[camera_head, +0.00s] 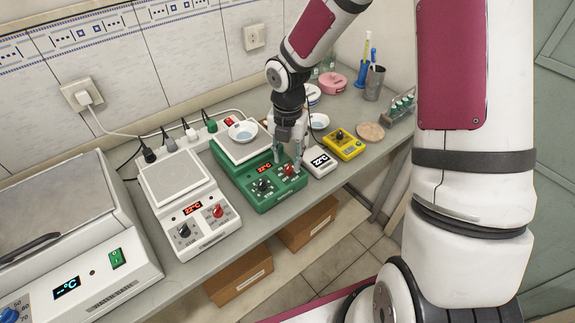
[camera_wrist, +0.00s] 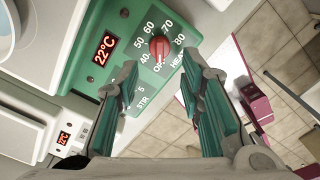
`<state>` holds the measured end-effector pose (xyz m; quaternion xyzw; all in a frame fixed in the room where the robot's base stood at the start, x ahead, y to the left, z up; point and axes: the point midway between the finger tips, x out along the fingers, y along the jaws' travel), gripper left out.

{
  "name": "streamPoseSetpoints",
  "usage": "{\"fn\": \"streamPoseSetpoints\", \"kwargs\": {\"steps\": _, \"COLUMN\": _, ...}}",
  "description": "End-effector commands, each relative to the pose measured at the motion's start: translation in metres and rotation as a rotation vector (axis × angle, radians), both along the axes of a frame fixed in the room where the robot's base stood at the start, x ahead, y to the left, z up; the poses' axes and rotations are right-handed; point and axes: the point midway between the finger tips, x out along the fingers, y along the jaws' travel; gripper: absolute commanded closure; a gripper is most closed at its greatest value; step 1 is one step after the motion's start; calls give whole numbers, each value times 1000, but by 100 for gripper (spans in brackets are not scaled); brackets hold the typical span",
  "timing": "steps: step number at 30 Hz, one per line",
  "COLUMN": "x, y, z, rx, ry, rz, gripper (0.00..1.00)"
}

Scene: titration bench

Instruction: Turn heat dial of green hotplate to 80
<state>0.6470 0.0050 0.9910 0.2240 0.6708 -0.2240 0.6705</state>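The green hotplate (camera_head: 263,190) stands on the bench with a red-lit display that reads 22°C in the wrist view. Its red heat dial (camera_wrist: 159,48) sits on the front panel, ringed by marks 40, 50, 60, 70, 80 and OFF. A light mark on the dial appears to face OFF. The dial also shows in the head view (camera_head: 289,170). My gripper (camera_wrist: 158,72) is open and empty above the panel. Its two green-padded fingers lie either side of the dial in the picture; contact cannot be told.
A white hotplate (camera_head: 193,208) stands left of the green one. A small white device with a display (camera_head: 320,162) and a yellow device (camera_head: 344,144) stand close on the right. A glass dish (camera_head: 243,131) rests on the green hotplate's plate. Cables run behind along the wall.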

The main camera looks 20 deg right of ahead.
Motion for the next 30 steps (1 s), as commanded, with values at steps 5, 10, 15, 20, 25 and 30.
{"fn": "streamPoseSetpoints", "kwargs": {"steps": 5, "x": -1, "y": 1, "z": -26, "rx": 0, "ry": 2, "rz": 1, "gripper": 65}}
{"fn": "streamPoseSetpoints", "kwargs": {"steps": 10, "x": 0, "y": 0, "z": -38, "rx": 0, "ry": 0, "rz": 0, "gripper": 65}}
{"fn": "streamPoseSetpoints", "kwargs": {"steps": 15, "x": 0, "y": 0, "z": -40, "rx": 0, "ry": 0, "rz": -1, "gripper": 65}}
{"fn": "streamPoseSetpoints", "kwargs": {"steps": 20, "x": 0, "y": 0, "z": -40, "rx": 0, "ry": 0, "rz": -1, "gripper": 67}}
{"fn": "streamPoseSetpoints", "kwargs": {"steps": 25, "x": 0, "y": 0, "z": -40, "rx": 0, "ry": 0, "rz": -1, "gripper": 100}}
{"fn": "streamPoseSetpoints", "kwargs": {"steps": 30, "x": 0, "y": 0, "z": -40, "rx": 0, "ry": 0, "rz": -3, "gripper": 100}}
